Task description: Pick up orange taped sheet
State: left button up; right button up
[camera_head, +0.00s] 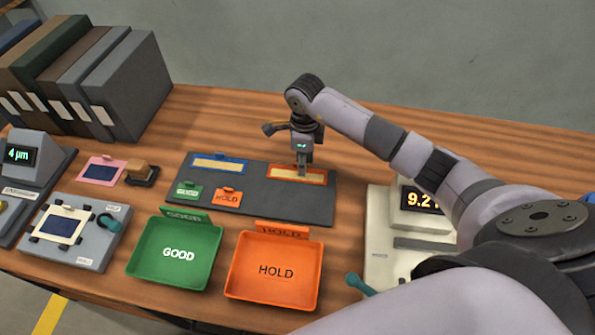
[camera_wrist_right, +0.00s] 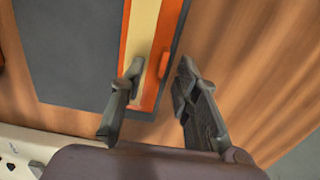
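The orange taped sheet (camera_head: 283,173) has an orange border around a cream strip. It lies at the back right of the dark grey mat (camera_head: 256,203). My right gripper (camera_head: 303,173) points down over it. In the right wrist view the sheet (camera_wrist_right: 143,30) runs between the two fingers of my right gripper (camera_wrist_right: 161,68). The fingers are apart, with an orange tab and the sheet's edge showing between them. I cannot tell whether either finger touches the sheet. My left gripper is not in view.
A blue-bordered sheet (camera_head: 218,163) and two small tags lie on the mat. A green GOOD tray (camera_head: 145,240) and an orange HOLD tray (camera_head: 240,268) stand in front. A gauge reading 9.2 (camera_head: 422,212) is at right. Folders (camera_head: 135,85) stand back left.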

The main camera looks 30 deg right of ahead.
grip_shut()
jog(key=shift+r, duration=0.15)
dwell(0.4)
